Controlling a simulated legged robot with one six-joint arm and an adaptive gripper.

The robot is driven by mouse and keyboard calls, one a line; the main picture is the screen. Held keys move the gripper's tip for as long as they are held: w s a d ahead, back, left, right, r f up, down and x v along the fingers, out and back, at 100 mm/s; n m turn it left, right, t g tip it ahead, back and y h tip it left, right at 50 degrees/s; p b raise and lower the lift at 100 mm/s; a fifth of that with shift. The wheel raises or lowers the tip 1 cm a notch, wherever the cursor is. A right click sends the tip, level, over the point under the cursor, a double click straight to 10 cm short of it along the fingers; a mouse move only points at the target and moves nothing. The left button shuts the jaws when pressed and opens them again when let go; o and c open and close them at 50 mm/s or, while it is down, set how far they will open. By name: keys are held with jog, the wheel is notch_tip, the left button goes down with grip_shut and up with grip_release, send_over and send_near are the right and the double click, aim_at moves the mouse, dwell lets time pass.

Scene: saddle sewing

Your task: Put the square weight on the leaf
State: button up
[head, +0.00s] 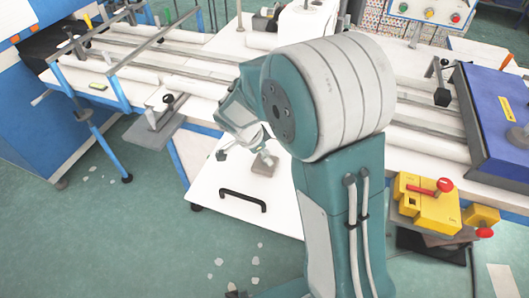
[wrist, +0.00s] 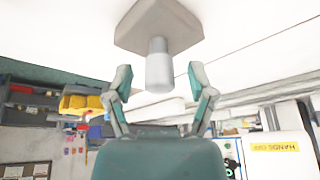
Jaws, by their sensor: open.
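The square weight (wrist: 160,27) is a grey-brown square plate with a pale cylindrical knob, seen in the wrist view. In the head view the weight (head: 263,167) rests on a white panel (head: 215,185) with a black handle. My gripper (wrist: 158,76) is open, its two fingers apart on either side of the knob's line. The knob's end reaches between the fingertips, with a gap on both sides. In the head view my gripper (head: 243,152) is beside the weight, partly hidden by my arm. I cannot identify the leaf for certain; the white panel may be it.
The black handle (head: 243,201) stands up near the panel's front edge. Long metal rails (head: 150,60) run behind. A yellow control box (head: 428,204) with a red knob is at right, below a blue machine part (head: 495,120). Green floor (head: 130,220) is open at front left.

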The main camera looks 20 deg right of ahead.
jog(key=shift+r, duration=0.1)
jog(key=w+v, duration=0.1)
jog(key=v, duration=1)
jog(key=s+d+r+n+t+y, duration=0.2)
jog(key=s+r+n, duration=0.2)
jog(key=s+n, duration=0.4)
jog(key=s+d+r+n+t+y, duration=0.2)
jog(key=s+n, duration=0.6)
jog(key=s, duration=0.5)
notch_tip(320, 180, up, 2)
jog(key=shift+d+r+t+y, duration=0.1)
jog(key=shift+d+t+y, duration=0.25)
jog(key=shift+d, duration=0.3)
jog(key=shift+d, duration=0.1)
